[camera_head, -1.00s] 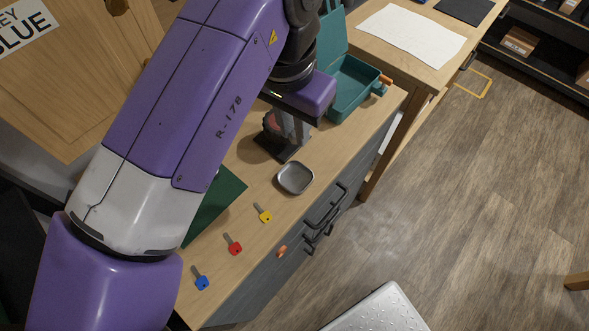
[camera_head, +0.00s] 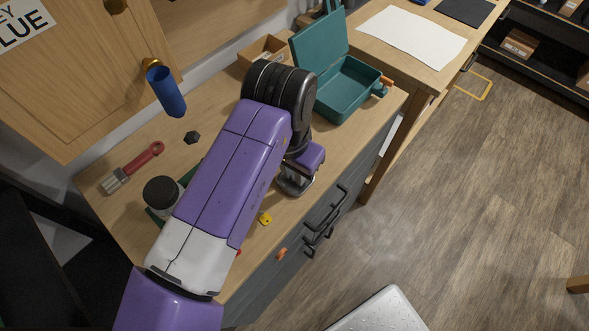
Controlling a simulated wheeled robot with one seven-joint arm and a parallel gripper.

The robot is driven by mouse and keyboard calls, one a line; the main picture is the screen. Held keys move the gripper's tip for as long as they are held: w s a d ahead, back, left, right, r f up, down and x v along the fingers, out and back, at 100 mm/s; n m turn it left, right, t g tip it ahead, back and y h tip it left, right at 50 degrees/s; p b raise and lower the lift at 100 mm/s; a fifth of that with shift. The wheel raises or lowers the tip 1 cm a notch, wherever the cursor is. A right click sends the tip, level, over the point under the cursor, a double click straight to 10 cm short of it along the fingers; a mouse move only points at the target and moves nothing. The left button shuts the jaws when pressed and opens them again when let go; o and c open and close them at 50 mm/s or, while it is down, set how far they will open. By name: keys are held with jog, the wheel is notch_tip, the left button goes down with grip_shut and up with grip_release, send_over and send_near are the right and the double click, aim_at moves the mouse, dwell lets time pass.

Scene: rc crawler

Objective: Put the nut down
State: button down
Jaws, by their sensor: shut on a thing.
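My gripper (camera_head: 294,182) is low over the workbench, at the place of the small grey metal dish (camera_head: 291,190). Only a bit of the dish's rim shows; the gripper hides the rest. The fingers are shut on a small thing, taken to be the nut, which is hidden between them. I cannot tell whether it touches the dish. A dark hexagonal piece (camera_head: 192,137) lies on the bench at the left, apart from the gripper.
The open teal box (camera_head: 350,90) stands at the right end of the workbench (camera_head: 225,100).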

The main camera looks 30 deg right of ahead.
jog(key=c, duration=1.6)
grip_release()
jog(key=shift+f, duration=0.1)
jog(key=r, duration=0.4)
jog(key=a+r, duration=0.1)
jog(key=r, duration=0.7)
jog(key=shift+s+a+r, duration=0.1)
jog(key=shift+s+a, duration=0.05)
jog(key=shift+s, duration=0.15)
